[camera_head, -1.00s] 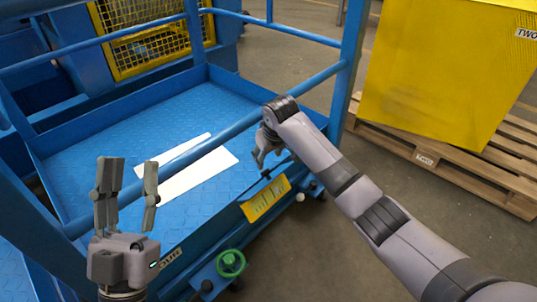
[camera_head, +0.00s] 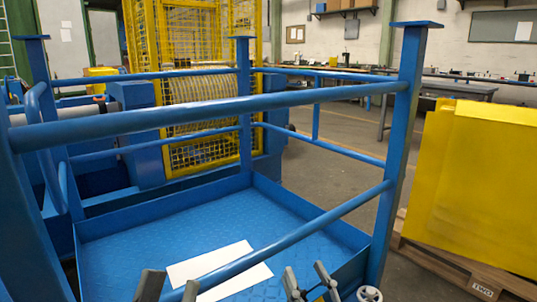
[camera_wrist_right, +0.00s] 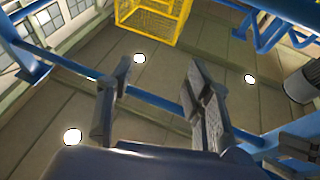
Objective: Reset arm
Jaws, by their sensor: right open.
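My left gripper (camera_head: 170,284) shows only as fingertips at the bottom edge of the head view. My arms below the fingers are out of the head view.
A blue railed platform (camera_head: 215,225) stands close in front. A white sheet (camera_head: 222,268) lies on its floor. Blue rails (camera_head: 200,117) cross the view near the grippers. A yellow box (camera_head: 475,185) on a wooden pallet (camera_head: 450,268) is at right. Open floor (camera_head: 340,155) lies behind.

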